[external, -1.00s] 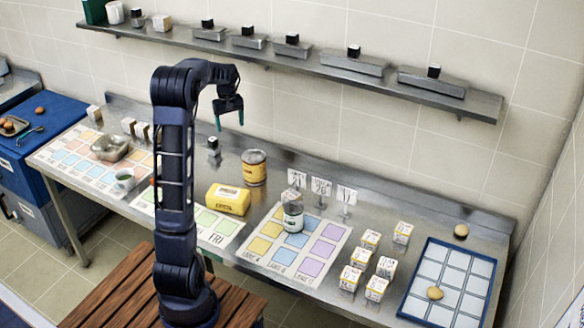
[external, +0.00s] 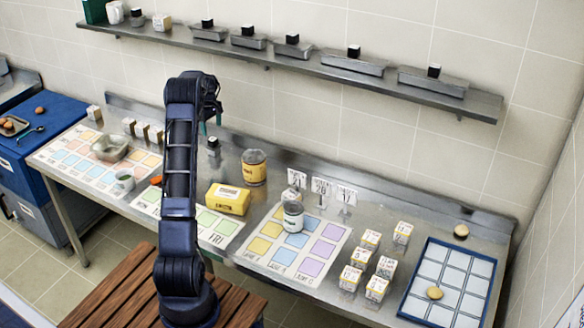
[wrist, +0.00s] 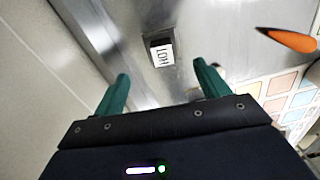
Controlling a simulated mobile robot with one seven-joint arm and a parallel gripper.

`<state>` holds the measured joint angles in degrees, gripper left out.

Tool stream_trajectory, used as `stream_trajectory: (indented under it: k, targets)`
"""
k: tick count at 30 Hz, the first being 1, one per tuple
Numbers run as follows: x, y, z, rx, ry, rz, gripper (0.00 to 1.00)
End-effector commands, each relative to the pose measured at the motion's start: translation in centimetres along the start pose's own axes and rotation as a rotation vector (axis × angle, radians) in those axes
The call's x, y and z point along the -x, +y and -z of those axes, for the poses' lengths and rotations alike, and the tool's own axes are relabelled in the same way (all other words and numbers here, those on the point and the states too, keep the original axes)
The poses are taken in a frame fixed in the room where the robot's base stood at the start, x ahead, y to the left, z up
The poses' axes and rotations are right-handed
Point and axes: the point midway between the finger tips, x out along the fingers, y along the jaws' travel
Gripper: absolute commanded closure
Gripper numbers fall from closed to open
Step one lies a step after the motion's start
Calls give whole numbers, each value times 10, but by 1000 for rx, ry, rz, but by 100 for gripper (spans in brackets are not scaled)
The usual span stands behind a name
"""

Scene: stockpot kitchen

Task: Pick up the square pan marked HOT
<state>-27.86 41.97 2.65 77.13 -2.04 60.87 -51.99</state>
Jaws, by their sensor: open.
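A small block with a black top and a white label reading HOT (wrist: 161,52) shows upside down in the wrist view, between and beyond my fingertips. In the external view a small grey piece with a black top (external: 213,150) stands on the counter near the wall and appears to be the same thing. Its metal body blends with the steel, so I cannot make out a pan outline. My gripper (wrist: 162,72) is open and empty, its green fingers apart. In the external view my gripper (external: 211,122) hangs above that piece, partly behind my arm.
A yellow tin (external: 254,168) and a yellow box (external: 228,199) stand to the right. An orange pointed thing (wrist: 290,40) lies near the coloured mat in the wrist view. A wall shelf (external: 300,62) holding several black-topped pans runs above the counter.

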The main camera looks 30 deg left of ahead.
Motion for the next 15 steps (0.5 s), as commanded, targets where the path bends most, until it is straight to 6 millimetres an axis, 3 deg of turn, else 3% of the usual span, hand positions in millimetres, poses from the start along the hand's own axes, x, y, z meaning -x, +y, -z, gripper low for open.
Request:
stream_trajectory:
  k: [9,15]
  targets:
    - [-43,-1,0,-1,-1,2,25]
    - [-54,-2,0,-1,-1,2,25]
